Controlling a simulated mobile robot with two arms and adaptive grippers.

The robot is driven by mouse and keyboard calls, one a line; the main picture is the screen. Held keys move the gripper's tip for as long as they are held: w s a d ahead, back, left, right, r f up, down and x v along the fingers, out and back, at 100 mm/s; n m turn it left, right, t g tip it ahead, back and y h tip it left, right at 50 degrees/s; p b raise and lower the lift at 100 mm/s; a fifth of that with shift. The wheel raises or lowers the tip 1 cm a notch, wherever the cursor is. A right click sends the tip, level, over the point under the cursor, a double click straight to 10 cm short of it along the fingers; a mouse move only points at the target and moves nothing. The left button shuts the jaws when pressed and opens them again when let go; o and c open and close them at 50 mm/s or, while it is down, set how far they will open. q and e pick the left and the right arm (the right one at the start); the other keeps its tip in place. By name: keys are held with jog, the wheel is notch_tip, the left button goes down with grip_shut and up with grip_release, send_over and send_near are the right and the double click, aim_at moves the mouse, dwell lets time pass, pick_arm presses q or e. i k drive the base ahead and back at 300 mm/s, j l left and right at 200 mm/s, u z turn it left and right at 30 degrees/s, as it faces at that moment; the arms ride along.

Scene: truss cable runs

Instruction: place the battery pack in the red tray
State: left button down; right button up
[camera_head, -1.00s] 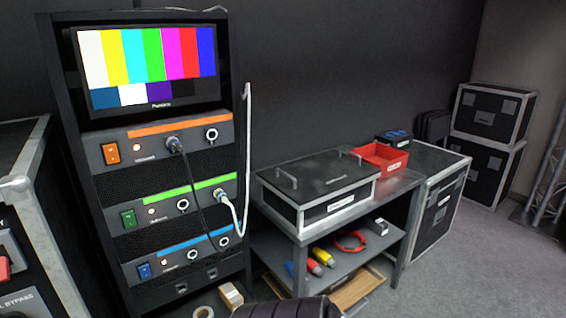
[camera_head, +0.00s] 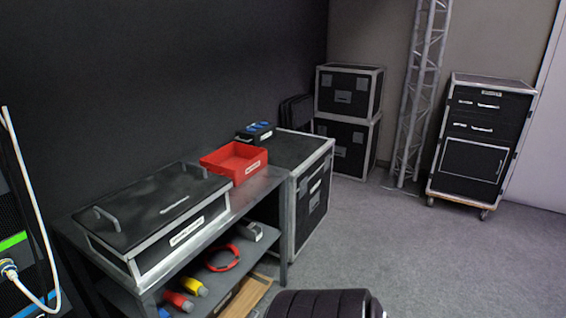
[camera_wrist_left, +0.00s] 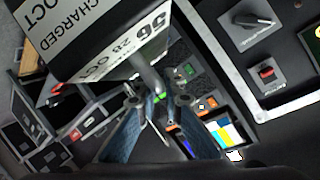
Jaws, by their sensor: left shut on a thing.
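The battery pack (camera_wrist_left: 103,38) is a dark block with white labels reading "CHARGED" and "28 OCT", close up at the top of the left wrist view. My left gripper (camera_wrist_left: 158,98) is shut on it; the fingers come up from the bottom of that view. The exact contact is partly hard to see. The red tray (camera_head: 235,164) is an open box with a white label. It stands at the far end of the workbench in the head view and looks empty. Neither gripper shows in the head view.
A black lidded case (camera_head: 160,215) lies on the workbench, beside the tray. Cables and connectors lie on the lower shelf. Open carpet (camera_head: 400,240) is at the right.

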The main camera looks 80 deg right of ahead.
aim_at(235, 163)
jog(key=l+z, duration=0.45)
jog(key=l, duration=2.1)
jog(key=i+l, duration=0.1)
jog(key=l, duration=0.7)
jog(key=z, duration=0.05)
